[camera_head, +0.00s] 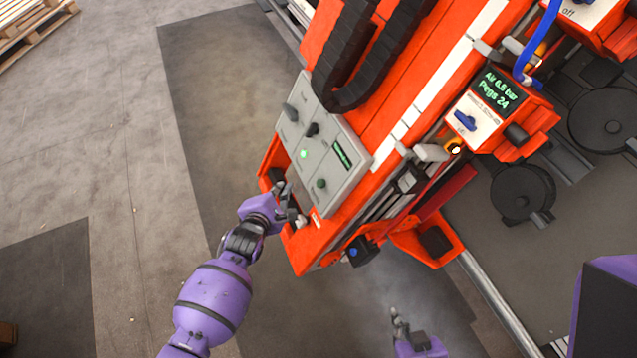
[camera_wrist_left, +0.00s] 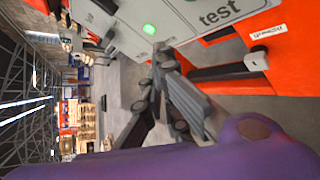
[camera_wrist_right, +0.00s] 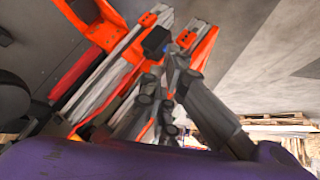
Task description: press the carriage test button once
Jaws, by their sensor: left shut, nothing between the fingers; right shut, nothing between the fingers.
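The grey control panel (camera_head: 335,178) sits on the orange gantry in the head view. It carries a lit green round light or button (camera_head: 303,154), a dark green button (camera_head: 321,183), two dark knobs and a small display. In the left wrist view the lit green round (camera_wrist_left: 149,29) shows beside the word "test" on the panel (camera_wrist_left: 180,25); which control that word marks is unclear. My left gripper (camera_head: 286,203) is shut and empty, just off the panel's lower-left edge; its fingertips (camera_wrist_left: 162,52) appear below the lit round. My right gripper (camera_head: 402,325) is shut and empty, low and away from the panel.
A black cable chain (camera_head: 345,85) arches above the panel. A peg unit with a display (camera_head: 497,88) and blue switch stands to its right. A small box with a blue button (camera_head: 360,251) is on the gantry's lower end. Open floor (camera_head: 110,150) lies left.

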